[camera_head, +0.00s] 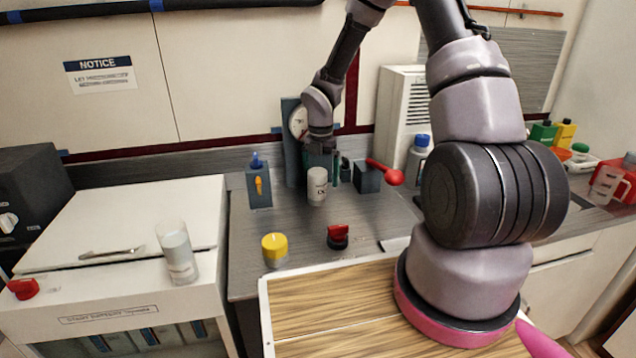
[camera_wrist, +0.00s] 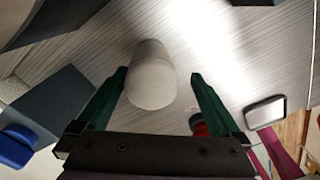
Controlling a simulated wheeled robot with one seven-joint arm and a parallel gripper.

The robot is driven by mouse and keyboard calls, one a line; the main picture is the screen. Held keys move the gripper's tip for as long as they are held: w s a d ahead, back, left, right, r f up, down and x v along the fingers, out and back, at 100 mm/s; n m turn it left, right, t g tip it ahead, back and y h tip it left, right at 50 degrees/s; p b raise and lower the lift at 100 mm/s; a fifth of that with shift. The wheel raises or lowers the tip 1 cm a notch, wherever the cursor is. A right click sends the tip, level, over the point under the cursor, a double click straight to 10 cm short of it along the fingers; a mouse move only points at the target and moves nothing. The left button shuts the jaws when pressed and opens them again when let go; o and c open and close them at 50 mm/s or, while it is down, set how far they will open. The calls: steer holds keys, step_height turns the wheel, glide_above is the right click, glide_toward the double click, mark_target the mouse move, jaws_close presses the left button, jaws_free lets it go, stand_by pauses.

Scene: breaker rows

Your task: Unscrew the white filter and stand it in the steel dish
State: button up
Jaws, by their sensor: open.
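The white filter (camera_head: 317,187) is an upright white cylinder with dark print, on the grey worktop at the back centre. In the wrist view the white filter (camera_wrist: 151,78) shows its pale rounded end between my fingers. My gripper (camera_head: 323,162) is at the filter's upper part; in the wrist view my gripper (camera_wrist: 158,80) is open, with one green finger on each side and gaps visible. How the filter is attached is hidden. A small shallow steel dish (camera_wrist: 266,112) shows at right in the wrist view; in the head view the dish (camera_head: 395,244) is partly hidden by my arm.
A red-ended lever (camera_head: 385,172) sticks out right of the filter; a grey block with an orange switch (camera_head: 259,186) stands left. Clear worktop lies between filter and front knobs.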

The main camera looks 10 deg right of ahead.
steer(key=shift+w+a+r+n, duration=0.1)
steer(key=shift+w+a+n, duration=0.15)
steer(key=shift+a, duration=0.15)
steer(key=shift+w+a+r+n, duration=0.15)
steer(key=shift+a+n, duration=0.1)
steer(key=shift+a, duration=0.15)
steer(key=m, duration=0.3)
steer(key=shift+w+a+f+m, duration=0.2)
steer(key=shift+w+f+m, duration=0.1)
steer(key=shift+m, duration=1)
steer(key=m, duration=0.4)
steer(key=shift+s+d, duration=0.1)
steer(key=shift+d, duration=0.2)
steer(key=shift+s+d, duration=0.15)
steer(key=shift+d, duration=0.05)
